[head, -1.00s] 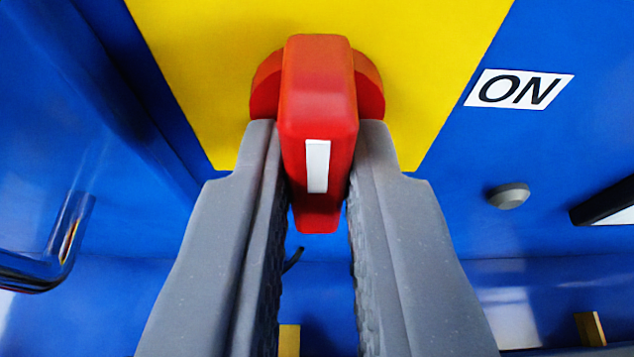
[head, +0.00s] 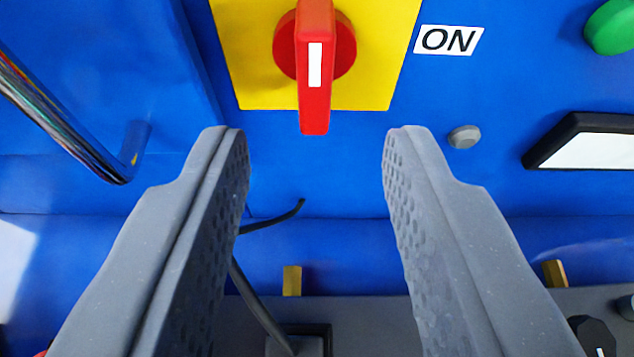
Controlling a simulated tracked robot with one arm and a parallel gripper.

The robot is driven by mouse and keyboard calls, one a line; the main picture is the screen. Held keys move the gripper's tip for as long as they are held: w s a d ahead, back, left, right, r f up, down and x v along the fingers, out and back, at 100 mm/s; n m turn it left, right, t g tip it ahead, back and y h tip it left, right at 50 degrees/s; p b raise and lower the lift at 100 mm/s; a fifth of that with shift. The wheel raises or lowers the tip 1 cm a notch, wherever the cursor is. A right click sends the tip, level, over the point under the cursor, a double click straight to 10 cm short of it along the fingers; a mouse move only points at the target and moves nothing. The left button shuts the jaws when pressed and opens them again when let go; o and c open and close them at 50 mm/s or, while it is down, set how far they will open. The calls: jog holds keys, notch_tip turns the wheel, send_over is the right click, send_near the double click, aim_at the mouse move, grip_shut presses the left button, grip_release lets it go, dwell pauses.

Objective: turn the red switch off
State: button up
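The red switch (head: 315,95) sits on a yellow plate (head: 255,75) at the top middle of the head view. Its handle points straight down in the picture, with a white stripe along it. A white label (head: 449,40) reading "ON" is on the blue panel to the right of the plate. My gripper (head: 310,145) is wide open and empty. Its fingertips are below the switch, one to each side, clear of the handle. The top edge of the switch is cut off by the frame.
A black-framed white display (head: 585,148), a grey knob (head: 464,137) and a green button (head: 612,27) are at the right. A black cable (head: 270,222) hangs below the switch.

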jog(key=v, duration=0.7)
jog(key=shift+s, duration=0.2)
jog(key=shift+r, duration=0.1)
jog(key=s+d+r+t, duration=0.1)
jog(key=s+d+r, duration=0.3)
jog(key=d+r, duration=0.4)
jog(key=s+d+r+t, duration=0.1)
jog(key=s+d+r, duration=0.4)
jog(key=d+r, duration=0.4)
jog(key=d, duration=0.4)
jog(key=shift+s+r, duration=0.25)
jog(key=shift+s, duration=0.1)
